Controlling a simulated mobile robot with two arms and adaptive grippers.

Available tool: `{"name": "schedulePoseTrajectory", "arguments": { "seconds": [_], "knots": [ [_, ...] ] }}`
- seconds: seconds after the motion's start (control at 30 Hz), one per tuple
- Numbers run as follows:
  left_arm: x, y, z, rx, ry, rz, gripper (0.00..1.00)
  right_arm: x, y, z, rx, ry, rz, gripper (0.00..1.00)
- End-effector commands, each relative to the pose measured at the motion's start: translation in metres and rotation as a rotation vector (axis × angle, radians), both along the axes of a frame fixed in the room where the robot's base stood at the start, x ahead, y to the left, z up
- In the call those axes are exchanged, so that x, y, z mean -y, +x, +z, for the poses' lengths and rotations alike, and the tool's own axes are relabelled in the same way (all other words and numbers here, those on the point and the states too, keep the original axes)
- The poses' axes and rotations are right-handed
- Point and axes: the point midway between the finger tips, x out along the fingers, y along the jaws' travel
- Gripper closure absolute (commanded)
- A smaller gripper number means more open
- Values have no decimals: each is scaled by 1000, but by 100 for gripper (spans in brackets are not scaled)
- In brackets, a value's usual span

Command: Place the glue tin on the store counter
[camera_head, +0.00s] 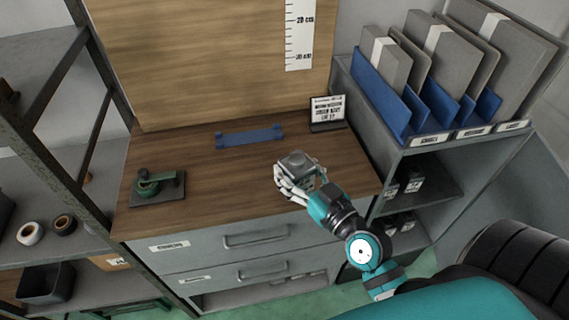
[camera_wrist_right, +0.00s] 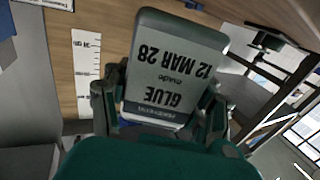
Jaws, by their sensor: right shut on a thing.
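The glue tin (camera_wrist_right: 175,70) is a grey container whose label reads GLUE and 12 MAR 28, upside down in the right wrist view. In the head view the tin (camera_head: 296,160) shows as a small grey block. My right gripper (camera_head: 297,182) is shut on it, with its fingers on both sides. The tin is over the right part of the wooden store counter (camera_head: 225,190), near its front edge. I cannot tell whether it touches the surface. My left gripper is not in view.
A blue bracket (camera_head: 250,136) and a small sign (camera_head: 327,112) stand toward the counter's back. A green device on a dark plate (camera_head: 158,200) is at the left. Blue file holders (camera_head: 380,92) top the right shelf. The counter's middle is clear.

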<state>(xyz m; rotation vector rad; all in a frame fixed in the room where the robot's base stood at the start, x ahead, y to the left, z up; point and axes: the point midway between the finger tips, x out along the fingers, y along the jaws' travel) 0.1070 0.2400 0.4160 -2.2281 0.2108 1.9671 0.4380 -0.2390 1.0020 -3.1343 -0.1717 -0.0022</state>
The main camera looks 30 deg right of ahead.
Motion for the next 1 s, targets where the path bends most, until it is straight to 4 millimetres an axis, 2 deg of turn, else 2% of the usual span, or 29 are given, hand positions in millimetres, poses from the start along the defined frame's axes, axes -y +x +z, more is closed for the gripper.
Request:
{"name": "schedulePoseTrajectory", "arguments": {
  "seconds": [0.03,0.1,0.27,0.4,0.57,0.97,1.0],
  "knots": [
    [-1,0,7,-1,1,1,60,0,13,4,6,2,-2,88],
    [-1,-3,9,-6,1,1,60,0,26,2,4,2,-1,88],
    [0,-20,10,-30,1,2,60,-1,43,-2,2,-1,-1,88],
    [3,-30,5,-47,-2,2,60,-1,44,-19,-3,-2,2,88],
    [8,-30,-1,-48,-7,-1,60,-1,44,-38,-2,-3,1,88],
    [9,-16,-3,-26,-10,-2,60,-1,43,-43,0,-3,-1,88],
    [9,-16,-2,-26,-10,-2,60,-1,43,-44,-3,-3,0,40]
  ]
}}
